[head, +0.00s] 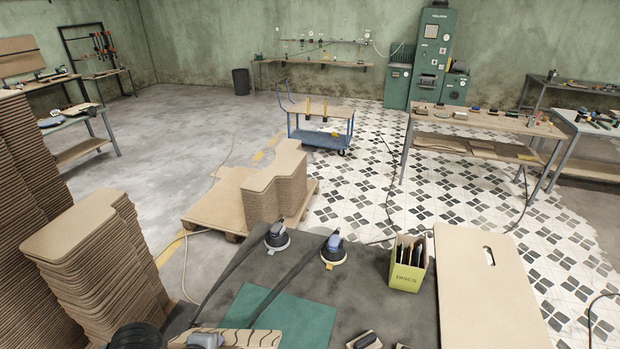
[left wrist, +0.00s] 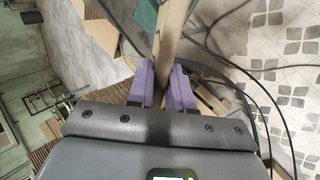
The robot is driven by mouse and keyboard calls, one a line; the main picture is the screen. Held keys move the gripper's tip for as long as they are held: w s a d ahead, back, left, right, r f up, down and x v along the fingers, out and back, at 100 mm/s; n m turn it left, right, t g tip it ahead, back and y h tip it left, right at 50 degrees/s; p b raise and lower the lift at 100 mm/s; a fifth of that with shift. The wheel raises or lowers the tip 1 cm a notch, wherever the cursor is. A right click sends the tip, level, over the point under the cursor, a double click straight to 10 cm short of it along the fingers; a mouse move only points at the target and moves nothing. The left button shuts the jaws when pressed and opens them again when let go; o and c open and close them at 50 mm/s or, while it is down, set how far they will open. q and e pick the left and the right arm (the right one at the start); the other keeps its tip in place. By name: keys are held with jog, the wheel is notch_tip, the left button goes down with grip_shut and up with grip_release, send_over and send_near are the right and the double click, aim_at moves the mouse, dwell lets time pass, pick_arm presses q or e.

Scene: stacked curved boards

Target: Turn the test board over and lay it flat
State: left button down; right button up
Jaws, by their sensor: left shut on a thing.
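The test board shows edge-on in the left wrist view as a thin tan strip (left wrist: 171,45) running away from the camera. My left gripper (left wrist: 161,70), with purple fingers, is shut on its near end, one finger on each side. In the head view, a tan board with dark wavy streaks (head: 238,337) at the bottom edge appears to be the same board; it is cut off by the frame. I cannot tell its exact tilt. A teal mat (head: 285,318) lies on the dark bench top just beyond it. My right gripper is not in view.
Two sanders (head: 277,237) (head: 333,250) with hoses and a green box of discs (head: 408,263) stand at the bench's back. A tan panel with a slot (head: 485,290) lies at right. Tall board stacks (head: 90,255) stand at left. The bench between mat and box is mostly clear.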

pick_arm(q)
jog(key=r+p, duration=0.1)
jog(key=r, duration=0.1)
jog(key=r+p, duration=0.1)
jog(key=s+r+p, duration=0.1)
jog(key=r, duration=0.1)
jog(key=shift+a+r+p, duration=0.1)
jog(key=shift+r+p, duration=0.25)
jog(key=shift+p, duration=0.05)
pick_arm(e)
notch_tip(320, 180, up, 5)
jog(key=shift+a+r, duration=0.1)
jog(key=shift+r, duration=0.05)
pick_arm(q)
jog(key=shift+t, duration=0.3)
